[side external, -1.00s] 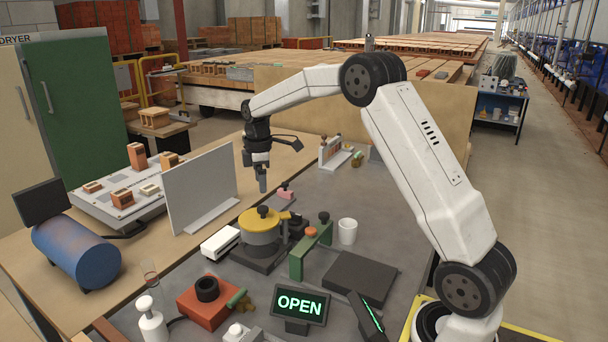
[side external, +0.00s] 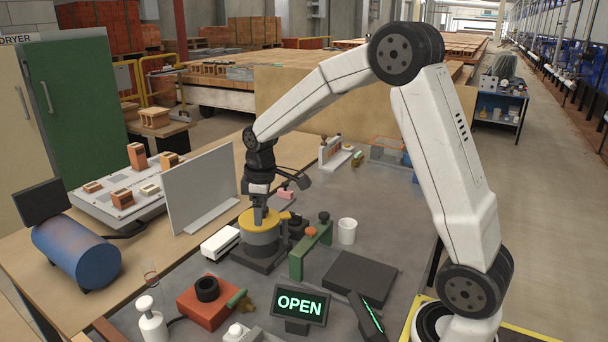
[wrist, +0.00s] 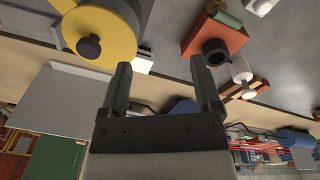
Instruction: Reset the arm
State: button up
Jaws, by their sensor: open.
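My gripper (side external: 259,216) points down in the side view, in front of or just over the yellow-topped round device (side external: 263,233); I cannot tell if it touches. In the wrist view my gripper (wrist: 162,75) shows its two fingers apart with nothing between them. The yellow top with its black knob (wrist: 90,47) lies left of the fingers in that view. In the side view the arm is bent with its elbow high, and the fingertips are partly lost against the device.
A white upright panel (side external: 201,186) stands left of the gripper. A white box (side external: 221,242), a green bracket (side external: 310,250), a white cup (side external: 347,231) and a red block with a black ring (side external: 207,302) stand nearby. A dark flat plate (side external: 359,278) lies to the right on the grey table.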

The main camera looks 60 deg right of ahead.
jog(key=s+a+f+m, duration=0.2)
jog(key=s+a, duration=0.2)
jog(key=s, duration=0.4)
jog(key=s+a+f+m+t, duration=0.1)
jog(key=s+a+f+m, duration=0.2)
jog(key=s+a, duration=0.2)
jog(key=s, duration=0.3)
jog(key=shift+s+a+m+t, duration=0.15)
jog(key=shift+s+m+t, duration=0.1)
jog(key=shift+m+t, duration=0.05)
